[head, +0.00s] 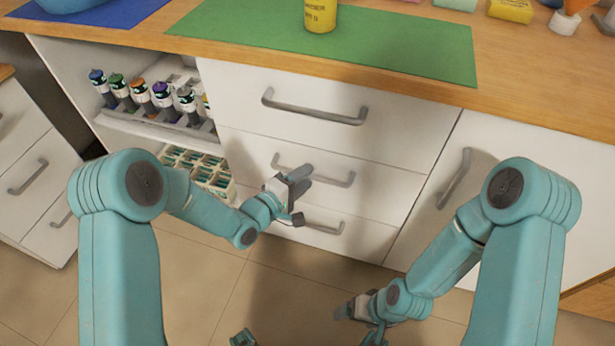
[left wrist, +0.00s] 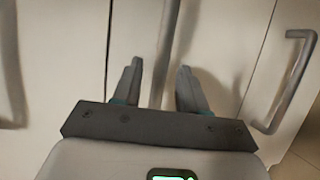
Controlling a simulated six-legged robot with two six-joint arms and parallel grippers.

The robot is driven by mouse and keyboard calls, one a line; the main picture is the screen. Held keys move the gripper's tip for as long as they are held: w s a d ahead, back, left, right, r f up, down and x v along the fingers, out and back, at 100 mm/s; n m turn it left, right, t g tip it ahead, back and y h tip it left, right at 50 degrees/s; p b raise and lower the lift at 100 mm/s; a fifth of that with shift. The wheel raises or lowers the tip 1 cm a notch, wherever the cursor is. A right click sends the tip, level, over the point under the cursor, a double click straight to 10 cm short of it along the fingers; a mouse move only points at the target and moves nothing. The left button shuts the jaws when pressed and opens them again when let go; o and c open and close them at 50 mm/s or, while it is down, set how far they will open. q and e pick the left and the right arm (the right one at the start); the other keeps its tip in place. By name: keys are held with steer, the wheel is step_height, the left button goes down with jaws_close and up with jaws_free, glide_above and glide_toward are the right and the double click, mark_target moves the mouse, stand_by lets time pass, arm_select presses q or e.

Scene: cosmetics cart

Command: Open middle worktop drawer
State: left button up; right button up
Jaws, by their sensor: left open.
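The middle drawer (head: 385,195) is the white front in the middle of a stack of three under the worktop, and it looks closed. Its grey bar handle (head: 335,180) is partly hidden by my left gripper (head: 298,184). In the left wrist view my left gripper (left wrist: 161,84) is open. The middle handle (left wrist: 168,40) reaches in between its two fingers, with no clear contact on either side. My right gripper (head: 352,308) hangs low over the floor, away from the drawers, and its jaws are too unclear to read.
The top drawer handle (head: 315,108) is above and the bottom drawer handle (head: 322,226) below. A cupboard door handle (head: 455,178) is to the right. Open shelves with bottles (head: 160,92) are at left. The worktop (head: 540,95) carries a green mat (head: 400,50). The tiled floor (head: 200,270) is clear in front.

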arm_select(q)
steer(key=shift+x, duration=1)
jaws_close()
steer(key=shift+s+a, duration=0.1)
steer(key=shift+s, duration=0.1)
